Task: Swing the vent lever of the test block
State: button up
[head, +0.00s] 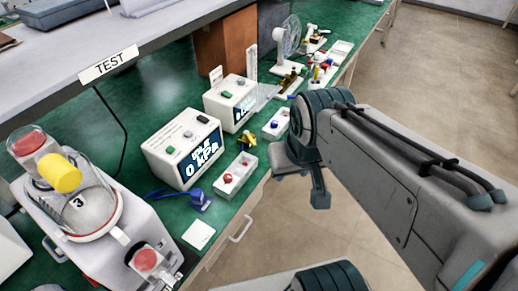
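A white box (183,150) with a display reading 0 KPA stands on the green bench, with green and grey buttons on top. A small blue fitting (197,200) with an upright piece and a blue tube sits on the bench in front of it. It may be the test block with its vent lever, but it is too small to be sure. My gripper (318,198) hangs over the floor, right of the bench edge and apart from everything on it. Its finger opening is not clear from this angle.
A second display box (231,102) stands farther back. White trays (236,174) with small parts line the front edge. A pump unit marked 3 (85,210), with a yellow knob, stands at lower left. A TEST sign (108,63) hangs on the shelf. Floor at right is clear.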

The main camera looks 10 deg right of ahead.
aim_at(246, 134)
jog(key=z, duration=0.75)
jog(key=i, duration=0.7)
jog(key=u, duration=1.6)
